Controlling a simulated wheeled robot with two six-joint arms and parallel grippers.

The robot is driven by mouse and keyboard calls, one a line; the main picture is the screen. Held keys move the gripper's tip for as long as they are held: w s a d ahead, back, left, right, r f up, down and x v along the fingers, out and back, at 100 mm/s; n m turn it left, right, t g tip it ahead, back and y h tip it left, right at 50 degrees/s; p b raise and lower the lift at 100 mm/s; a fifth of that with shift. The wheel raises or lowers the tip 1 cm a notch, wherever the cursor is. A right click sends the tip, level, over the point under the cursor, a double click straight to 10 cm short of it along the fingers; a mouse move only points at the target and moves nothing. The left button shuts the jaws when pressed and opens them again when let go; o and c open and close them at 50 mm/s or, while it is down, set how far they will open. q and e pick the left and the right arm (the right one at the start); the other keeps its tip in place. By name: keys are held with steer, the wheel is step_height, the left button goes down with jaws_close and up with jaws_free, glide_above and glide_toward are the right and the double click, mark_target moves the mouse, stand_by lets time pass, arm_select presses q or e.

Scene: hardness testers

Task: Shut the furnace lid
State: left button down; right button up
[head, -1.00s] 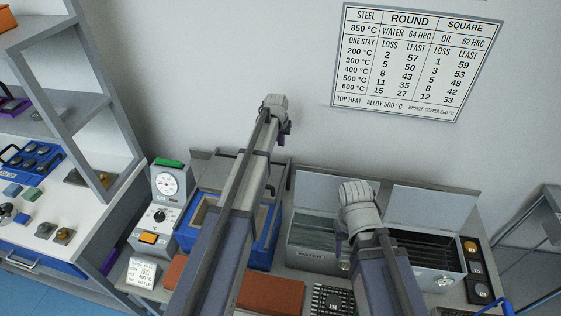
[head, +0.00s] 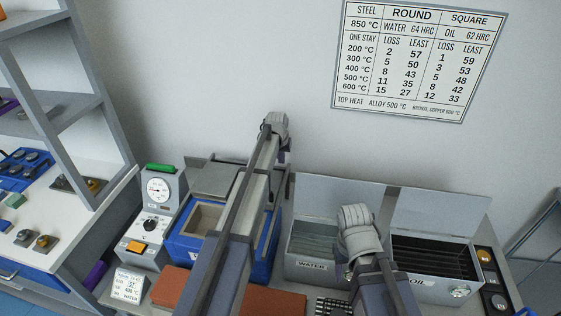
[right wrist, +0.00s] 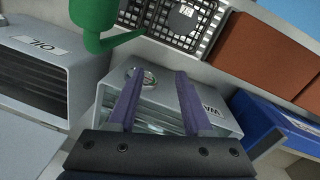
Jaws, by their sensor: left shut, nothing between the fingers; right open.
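The furnace is a blue box (head: 183,247) with a pale square chamber (head: 205,219) that shows open from above. Its grey lid (head: 217,179) stands raised at the back, partly hidden by my left arm. My left gripper (head: 284,156) is shut and empty, at the far end of the arm, beside the lid's right part; whether it touches the lid I cannot tell. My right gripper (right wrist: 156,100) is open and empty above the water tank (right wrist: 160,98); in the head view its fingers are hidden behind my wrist.
The water tank (head: 308,268) and oil tank (head: 430,286) stand right of the furnace, lids raised. A control box with gauge (head: 158,190) stands left. Reddish bricks (head: 270,302) lie in front. The right wrist view shows a green can (right wrist: 93,18) and a dark grid (right wrist: 160,17).

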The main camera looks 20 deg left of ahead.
mark_target(269, 201)
arm_select(q)
steer(key=s, duration=0.3)
steer(key=shift+s+d+f+p, duration=0.1)
steer(key=shift+s+f+p, duration=0.15)
steer(key=shift+s+p, duration=0.15)
arm_select(e)
steer(key=shift+f, duration=0.25)
arm_select(q)
steer(key=shift+s, duration=0.15)
steer(key=s, duration=1.1)
steer(key=s+d, duration=0.1)
steer(key=s, duration=0.5)
steer(key=shift+w, duration=0.1)
steer(key=w, duration=0.4)
steer(key=shift+w+a, duration=0.1)
steer(key=p+v, duration=0.9)
steer(key=v, duration=0.1)
arm_select(e)
step_height(269, 201, up, 10)
steer(key=shift+w+f, duration=0.2)
steer(key=shift+f, duration=0.05)
